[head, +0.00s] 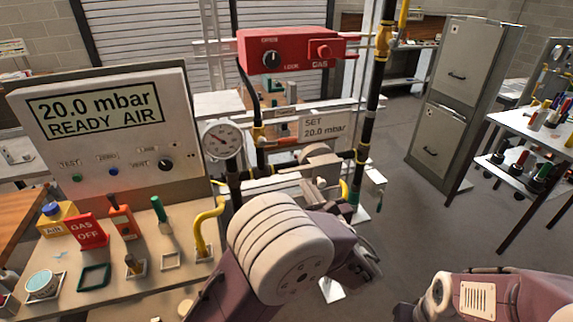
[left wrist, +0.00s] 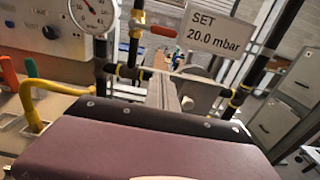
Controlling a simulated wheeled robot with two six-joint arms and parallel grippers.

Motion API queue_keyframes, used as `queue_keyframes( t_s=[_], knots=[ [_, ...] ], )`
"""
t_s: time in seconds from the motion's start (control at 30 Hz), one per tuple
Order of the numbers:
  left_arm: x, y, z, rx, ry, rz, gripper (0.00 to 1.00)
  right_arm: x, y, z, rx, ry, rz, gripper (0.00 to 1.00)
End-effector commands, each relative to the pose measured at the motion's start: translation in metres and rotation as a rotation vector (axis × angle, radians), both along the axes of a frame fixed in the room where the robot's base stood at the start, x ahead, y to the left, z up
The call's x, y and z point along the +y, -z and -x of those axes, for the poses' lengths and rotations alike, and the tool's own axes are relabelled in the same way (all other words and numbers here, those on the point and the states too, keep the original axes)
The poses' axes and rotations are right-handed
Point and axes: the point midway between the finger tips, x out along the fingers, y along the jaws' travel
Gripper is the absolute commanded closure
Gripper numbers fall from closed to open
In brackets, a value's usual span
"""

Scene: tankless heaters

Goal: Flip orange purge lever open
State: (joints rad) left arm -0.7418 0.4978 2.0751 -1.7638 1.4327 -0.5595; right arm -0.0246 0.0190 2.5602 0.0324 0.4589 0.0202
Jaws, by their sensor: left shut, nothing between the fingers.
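The orange purge lever (head: 285,141) lies roughly level beside the black vertical pipe, under the red gas box and left of the SET sign. In the left wrist view the lever (left wrist: 163,31) shows at the top, just left of the sign. My left gripper (left wrist: 161,85) is shut and empty, its grey fingers pointing forward below the lever and apart from it. In the head view my pale left wrist link hides most of this gripper. My right gripper is out of view; only part of my right arm shows at the bottom right.
A round gauge (head: 221,140) and the SET 20.0 mbar sign (head: 323,126) flank the lever. A tall black pipe (head: 369,115) stands to the right. A yellow hooked pipe (head: 205,228) rises from the bench at left. The READY AIR panel (head: 105,125) stands behind. Open floor lies right.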

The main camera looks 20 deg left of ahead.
Motion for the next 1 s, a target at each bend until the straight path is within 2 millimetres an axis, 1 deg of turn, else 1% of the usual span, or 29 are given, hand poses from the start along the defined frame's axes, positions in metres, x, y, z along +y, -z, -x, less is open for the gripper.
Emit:
queue_keyframes(
  t_s=[0.27,0.37,0.47,0.83,0.9,1.0],
  knots=[
    [0.001,-0.001,0.000,0.001,0.000,0.003,1.00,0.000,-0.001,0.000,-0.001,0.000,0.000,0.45],
    [0.004,-0.001,-0.005,0.001,-0.003,0.003,1.00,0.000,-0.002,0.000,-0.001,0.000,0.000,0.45],
    [0.014,-0.001,-0.017,0.001,-0.006,0.003,1.00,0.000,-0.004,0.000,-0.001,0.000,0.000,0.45],
    [0.059,-0.001,-0.084,0.001,-0.005,0.003,1.00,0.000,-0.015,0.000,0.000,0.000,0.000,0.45],
    [0.060,-0.017,-0.086,-0.002,-0.002,0.005,1.00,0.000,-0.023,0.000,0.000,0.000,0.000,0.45],
    [0.061,-0.029,-0.089,-0.001,-0.002,0.004,1.00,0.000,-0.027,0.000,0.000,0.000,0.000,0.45]
  ],
)
